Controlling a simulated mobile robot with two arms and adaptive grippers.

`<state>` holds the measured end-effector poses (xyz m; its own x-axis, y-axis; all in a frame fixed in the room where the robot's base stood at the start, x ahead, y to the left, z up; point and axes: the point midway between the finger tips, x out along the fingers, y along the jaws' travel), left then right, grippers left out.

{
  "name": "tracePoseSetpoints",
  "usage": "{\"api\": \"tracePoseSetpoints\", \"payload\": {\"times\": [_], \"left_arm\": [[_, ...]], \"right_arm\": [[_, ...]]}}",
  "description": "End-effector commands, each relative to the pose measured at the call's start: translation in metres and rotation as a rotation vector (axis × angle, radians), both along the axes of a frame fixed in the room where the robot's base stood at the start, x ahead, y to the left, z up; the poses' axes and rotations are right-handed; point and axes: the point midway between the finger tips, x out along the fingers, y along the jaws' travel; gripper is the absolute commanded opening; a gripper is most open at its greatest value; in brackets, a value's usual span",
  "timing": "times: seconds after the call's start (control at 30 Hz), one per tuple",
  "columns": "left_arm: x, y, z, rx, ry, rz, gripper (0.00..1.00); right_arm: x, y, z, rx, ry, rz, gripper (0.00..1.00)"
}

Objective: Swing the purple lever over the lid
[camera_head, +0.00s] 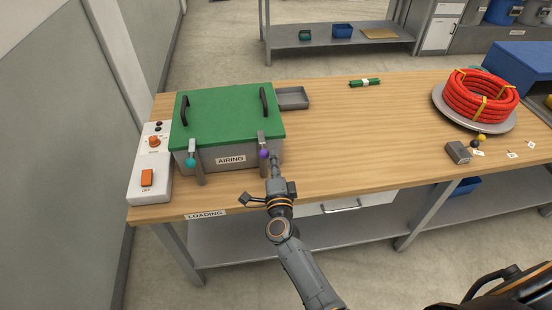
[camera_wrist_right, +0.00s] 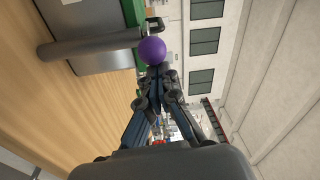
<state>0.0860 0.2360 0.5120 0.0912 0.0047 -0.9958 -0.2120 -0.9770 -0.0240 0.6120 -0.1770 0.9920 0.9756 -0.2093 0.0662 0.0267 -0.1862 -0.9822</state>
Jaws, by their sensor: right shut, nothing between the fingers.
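The purple lever's ball knob (camera_head: 264,153) is at the front right of the grey box labelled AIRING (camera_head: 222,158), just below the front edge of its green lid (camera_head: 222,112). The lid lies shut on the box. In the right wrist view the purple ball (camera_wrist_right: 152,51) sits at the end of a grey rod (camera_wrist_right: 95,45). My right gripper (camera_head: 274,158) is shut and empty, its fingertips right beside the ball; in the wrist view its fingertips (camera_wrist_right: 166,76) are close to the ball, contact unclear. A teal-knobbed lever (camera_head: 191,161) is at the box's front left. My left gripper is out of view.
A white control box (camera_head: 150,180) with orange switches stands left of the grey box. A grey tray (camera_head: 292,98) is behind it on the right. A red conduit coil (camera_head: 480,95) lies on a round plate at the far right. The middle of the table is mostly clear.

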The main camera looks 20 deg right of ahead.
Motion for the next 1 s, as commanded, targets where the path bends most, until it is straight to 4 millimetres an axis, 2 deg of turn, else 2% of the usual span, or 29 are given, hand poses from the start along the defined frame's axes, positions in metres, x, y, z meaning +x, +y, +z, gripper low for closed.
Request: {"api": "tracePoseSetpoints", "payload": {"times": [0.03,0.17,0.4,0.6,0.8,1.0], "left_arm": [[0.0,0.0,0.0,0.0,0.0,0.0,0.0],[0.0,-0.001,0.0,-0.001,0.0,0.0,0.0],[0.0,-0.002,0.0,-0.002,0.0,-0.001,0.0],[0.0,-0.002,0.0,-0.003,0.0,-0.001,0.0],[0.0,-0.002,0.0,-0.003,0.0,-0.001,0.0],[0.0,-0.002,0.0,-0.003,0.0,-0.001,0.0]], "right_arm": [[-0.003,0.013,-0.005,0.005,0.012,0.026,0.0],[-0.019,0.014,-0.007,0.005,0.014,0.024,0.0],[-0.069,0.017,-0.009,0.005,0.01,0.011,0.0],[-0.102,0.019,-0.01,0.005,0.005,0.004,0.0],[-0.116,0.02,-0.009,0.006,0.002,0.001,0.0],[-0.117,0.02,-0.009,0.005,0.001,0.0,0.0]]}}
